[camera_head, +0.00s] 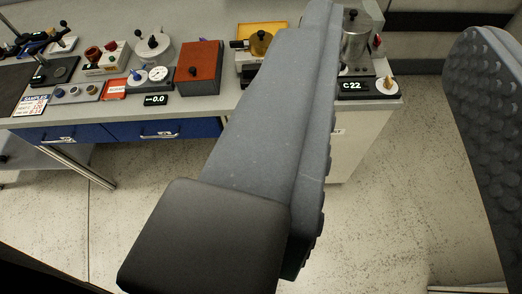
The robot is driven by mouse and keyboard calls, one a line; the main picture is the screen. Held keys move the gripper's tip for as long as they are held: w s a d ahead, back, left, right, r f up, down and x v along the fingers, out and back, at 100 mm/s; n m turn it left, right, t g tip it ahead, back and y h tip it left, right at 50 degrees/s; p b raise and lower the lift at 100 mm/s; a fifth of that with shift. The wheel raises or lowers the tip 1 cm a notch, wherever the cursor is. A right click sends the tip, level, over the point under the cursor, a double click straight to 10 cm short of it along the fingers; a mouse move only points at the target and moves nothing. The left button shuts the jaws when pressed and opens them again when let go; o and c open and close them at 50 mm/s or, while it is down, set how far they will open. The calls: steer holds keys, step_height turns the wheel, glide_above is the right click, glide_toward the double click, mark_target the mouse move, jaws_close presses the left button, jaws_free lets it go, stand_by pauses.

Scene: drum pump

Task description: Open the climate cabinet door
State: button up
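My gripper (395,22) is open, its two grey fingers wide apart with nothing between them. One finger crosses the middle of the view and hides part of the bench. The other, with a bumpy pad facing left, stands at the right edge. I cannot pick out a climate cabinet door for certain. A display reading "C22" (353,86) sits at the bench's right end, beside a round white knob base (387,88). A pale side panel (352,150) below it has a label partly hidden by the finger.
The grey bench (205,112) carries a brown-red box (200,68), a metal cylinder (356,38), a "0.0" display (157,99) and several small devices. Blue drawers (160,131) sit below. Speckled floor (400,220) is open in front and to the right.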

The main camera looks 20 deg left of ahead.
steer(key=w+a+f+y+b, duration=0.1)
steer(key=w+a+f, duration=0.2)
steer(key=w+f, duration=0.55)
steer(key=w+a+f+y+b, duration=0.1)
steer(key=w+a+f, duration=0.2)
steer(key=w+f, duration=0.55)
steer(key=w+a+f+b, duration=0.1)
steer(key=w+a+f, duration=0.4)
steer(key=f, duration=0.4)
steer(key=w+a+f+b, duration=0.1)
steer(key=w+a+f, duration=0.2)
steer(key=w+f, duration=0.45)
steer(key=a+f+t+b, duration=0.1)
steer(key=a+f, duration=0.2)
steer(key=f, duration=0.9)
steer(key=a+f, duration=0.2)
steer(key=f, duration=0.9)
steer(key=s+a+f+t+b, duration=0.1)
steer(key=s+f, duration=0.3)
steer(key=f, duration=0.7)
steer(key=s+a+f+t+b, duration=0.1)
steer(key=s+f, duration=0.3)
steer(key=f, duration=0.8)
steer(key=w+b, duration=0.3)
steer(key=w, duration=1)
steer(key=shift+w+a+n+h, duration=0.25)
steer(key=shift+a+n+h, duration=0.15)
steer(key=shift+a, duration=0.05)
steer(key=shift+r, duration=0.1)
